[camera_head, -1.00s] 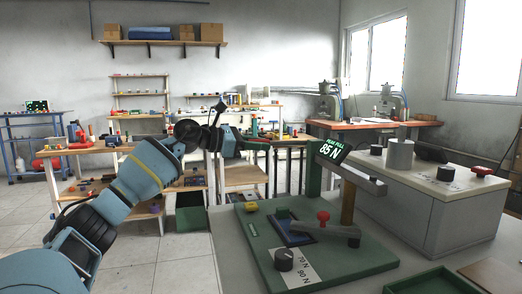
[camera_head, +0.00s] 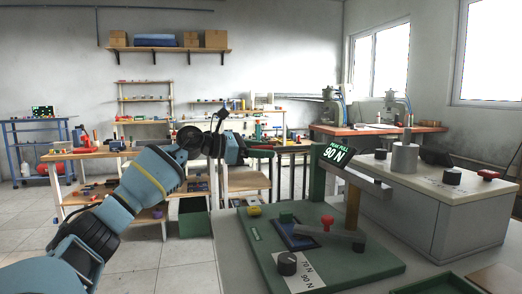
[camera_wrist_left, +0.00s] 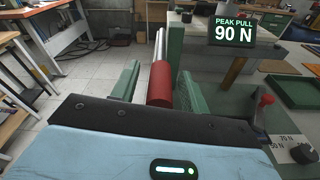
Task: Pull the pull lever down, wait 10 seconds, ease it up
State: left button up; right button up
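The pull lever shows in the left wrist view as a red cylindrical handle (camera_wrist_left: 160,86) on a silver rod, beside a green post. In the head view my left gripper (camera_head: 262,150) is left of the green post (camera_head: 317,182), and the handle is mostly hidden. The peak pull display (camera_head: 336,153) reads 90 N, also in the left wrist view (camera_wrist_left: 234,33). My right gripper is out of view.
The green base plate (camera_head: 365,262) carries a red knob (camera_head: 327,222), a yellow knob (camera_head: 254,210) and a black dial (camera_head: 287,263) beside a 70 N / 90 N label. A grey control box (camera_head: 455,215) stands at right. Workbenches stand behind; open floor is at left.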

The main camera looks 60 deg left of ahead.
pick_arm(q)
jog(key=shift+s, duration=0.1)
jog(key=shift+b+v, duration=0.4)
jog(key=shift+v, duration=3.4)
